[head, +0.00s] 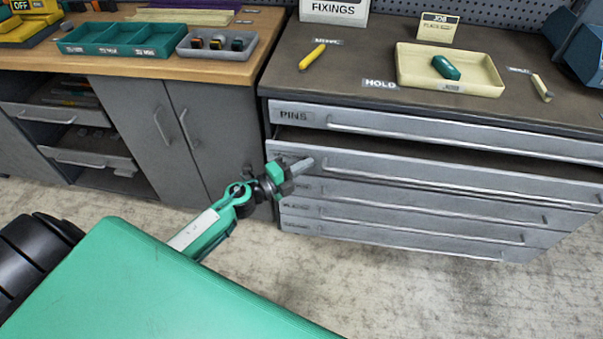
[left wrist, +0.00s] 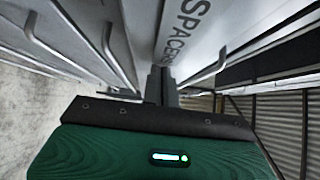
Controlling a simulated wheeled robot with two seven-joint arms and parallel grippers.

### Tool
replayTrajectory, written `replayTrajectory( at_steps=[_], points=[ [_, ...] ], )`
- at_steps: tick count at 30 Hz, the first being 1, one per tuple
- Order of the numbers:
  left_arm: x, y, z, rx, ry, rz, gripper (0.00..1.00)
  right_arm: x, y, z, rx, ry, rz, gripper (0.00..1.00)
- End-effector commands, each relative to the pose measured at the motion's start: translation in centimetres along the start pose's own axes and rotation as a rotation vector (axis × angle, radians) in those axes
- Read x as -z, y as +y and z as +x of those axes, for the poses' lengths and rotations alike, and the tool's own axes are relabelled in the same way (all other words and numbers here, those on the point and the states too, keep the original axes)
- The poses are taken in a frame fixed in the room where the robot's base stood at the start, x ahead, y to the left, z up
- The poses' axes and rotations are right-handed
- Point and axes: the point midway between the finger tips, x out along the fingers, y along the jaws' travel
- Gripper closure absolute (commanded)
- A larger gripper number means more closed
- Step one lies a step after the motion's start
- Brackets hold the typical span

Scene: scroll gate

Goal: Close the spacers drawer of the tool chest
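The spacers drawer (head: 420,172) is the second from the top in the grey tool chest and sticks out past the other fronts. A dark gap shows above its front edge. Its SPACERS label reads clearly in the left wrist view (left wrist: 187,30). My left gripper (head: 303,166) is at the left end of this drawer front, by the near end of its bar handle. In the left wrist view its fingers (left wrist: 161,84) are together, pointing at the front beside the label. I cannot tell whether they touch it. My right gripper is not in view.
The pins drawer (head: 440,130) above is flush, with several drawers below. On the chest top are a cream tray (head: 480,88) with a green piece, and a yellow piece (head: 312,57). A wooden bench (head: 205,70) with cabinets adjoins at left. Open floor lies in front.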

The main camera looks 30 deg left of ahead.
Motion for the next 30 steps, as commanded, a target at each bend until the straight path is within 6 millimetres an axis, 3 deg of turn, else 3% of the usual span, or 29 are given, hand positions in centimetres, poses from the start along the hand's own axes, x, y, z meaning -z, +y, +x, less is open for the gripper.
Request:
replayTrajectory(
  at_steps=[3, 10, 30],
  points=[
    [-2.0, -0.3, 1.9, 0.005, -0.005, 0.005, 1.00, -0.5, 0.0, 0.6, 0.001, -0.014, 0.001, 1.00],
    [-4.4, -0.3, 4.2, 0.004, -0.005, 0.003, 1.00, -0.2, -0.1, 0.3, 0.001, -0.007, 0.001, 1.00],
    [-5.3, -0.7, 4.7, 0.008, -0.012, 0.005, 1.00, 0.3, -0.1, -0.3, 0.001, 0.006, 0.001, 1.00]
  ],
)
